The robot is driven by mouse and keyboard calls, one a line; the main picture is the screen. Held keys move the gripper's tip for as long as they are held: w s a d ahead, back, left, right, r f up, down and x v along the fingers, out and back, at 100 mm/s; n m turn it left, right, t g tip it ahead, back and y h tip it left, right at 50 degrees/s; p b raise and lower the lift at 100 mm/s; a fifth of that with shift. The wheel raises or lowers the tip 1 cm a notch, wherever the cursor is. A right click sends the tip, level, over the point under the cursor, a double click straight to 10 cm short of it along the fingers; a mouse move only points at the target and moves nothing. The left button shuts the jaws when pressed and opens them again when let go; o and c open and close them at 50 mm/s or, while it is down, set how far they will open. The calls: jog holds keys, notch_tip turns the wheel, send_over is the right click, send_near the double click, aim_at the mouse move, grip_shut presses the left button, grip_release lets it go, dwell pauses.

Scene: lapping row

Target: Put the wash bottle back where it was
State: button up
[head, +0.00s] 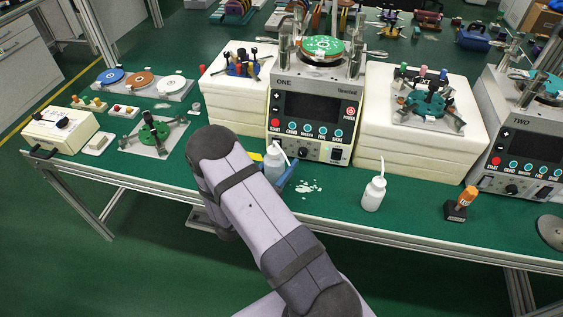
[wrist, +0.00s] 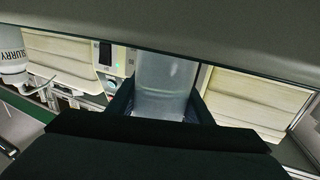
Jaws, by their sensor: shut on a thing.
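The wash bottle (head: 274,163), translucent with a white bent spout, is in front of the middle machine in the head view, partly hidden behind my arm. In the wrist view its cloudy clear body (wrist: 165,84) is between the two dark fingers of my gripper (wrist: 160,106), which is shut on it. The bottle looks upright; I cannot tell whether its base touches the bench. In the head view a blue part of my gripper (head: 288,177) shows beside the bottle.
A second white spouted bottle (head: 373,194) stands to the right; a bottle marked SLURRY (wrist: 13,58) shows in the wrist view. White bits (head: 308,188) lie on the green bench between the bottles. The machine (head: 312,110) and white blocks (head: 380,138) stand close behind.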

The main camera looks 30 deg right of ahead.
aim_at(268, 178)
jog(key=shift+f, duration=0.15)
jog(key=o, duration=1.3)
jog(key=shift+c, duration=0.2)
jog(key=shift+r, duration=0.25)
jog(key=shift+s+a+f, duration=0.15)
jog(key=shift+a, duration=0.2)
jog(key=b+v, duration=0.2)
jog(key=v, duration=0.9)
jog(key=shift+s+a, duration=0.1)
